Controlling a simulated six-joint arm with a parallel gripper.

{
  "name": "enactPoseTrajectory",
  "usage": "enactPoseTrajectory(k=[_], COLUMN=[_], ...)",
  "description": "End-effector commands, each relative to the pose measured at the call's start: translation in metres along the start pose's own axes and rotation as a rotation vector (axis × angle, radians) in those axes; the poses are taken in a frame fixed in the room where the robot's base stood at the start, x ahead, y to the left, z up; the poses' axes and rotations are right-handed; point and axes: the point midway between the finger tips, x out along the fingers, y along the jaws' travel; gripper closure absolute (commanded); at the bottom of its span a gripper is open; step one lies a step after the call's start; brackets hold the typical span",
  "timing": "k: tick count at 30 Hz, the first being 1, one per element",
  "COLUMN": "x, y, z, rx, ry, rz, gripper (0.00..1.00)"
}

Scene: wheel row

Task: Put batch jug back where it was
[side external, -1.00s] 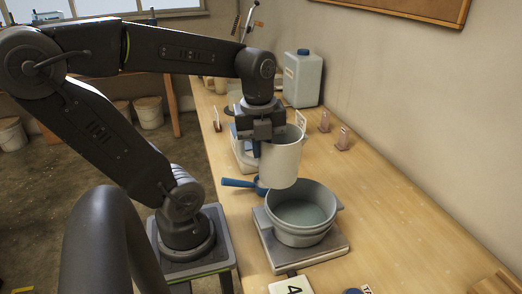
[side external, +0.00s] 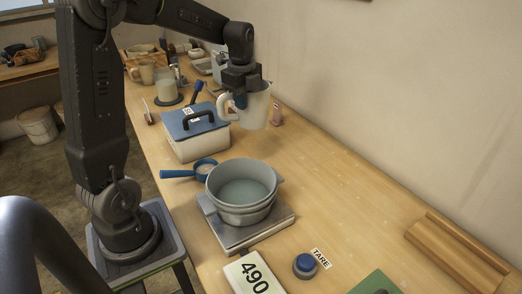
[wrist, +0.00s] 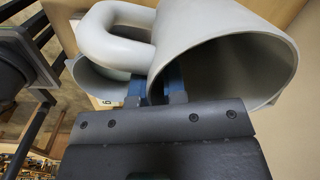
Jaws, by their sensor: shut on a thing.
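The batch jug (side external: 258,108) is a pale grey-white jug with a loop handle. My gripper (side external: 241,98) is shut on it at the handle side, with blue fingertips (wrist: 150,92) against its wall near the handle in the wrist view. The jug (wrist: 215,35) shows its wide mouth there; what is inside is not clear. In the side view it appears roughly upright, held above the bench beyond the pot. A grey pot (side external: 277,181) with pale liquid stands on a flat scale (side external: 270,232).
A white box with a blue lid (side external: 194,122) stands left of the jug. A blue-handled scoop (side external: 178,174) lies beside the pot. A small brown card stand (side external: 277,115) is by the jug. A 490 display (side external: 252,277) and blue TARE button (side external: 305,264) are in front.

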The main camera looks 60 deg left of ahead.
Motion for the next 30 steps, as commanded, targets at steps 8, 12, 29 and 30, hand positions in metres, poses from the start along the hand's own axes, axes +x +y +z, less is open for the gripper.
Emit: enactPoseTrajectory(k=[8,12,29,30], x=[0.05,0.063,0.135,0.139], y=[-0.063,-0.076,-0.075,-0.075], z=[0.021,0.025,0.024,0.024], rx=[-0.149,-0.183,-0.192,-0.191], ry=[-0.007,-0.009,-0.01,-0.009], rz=[0.005,0.005,0.005,0.006], gripper=[1.0,1.0,1.0,1.0])
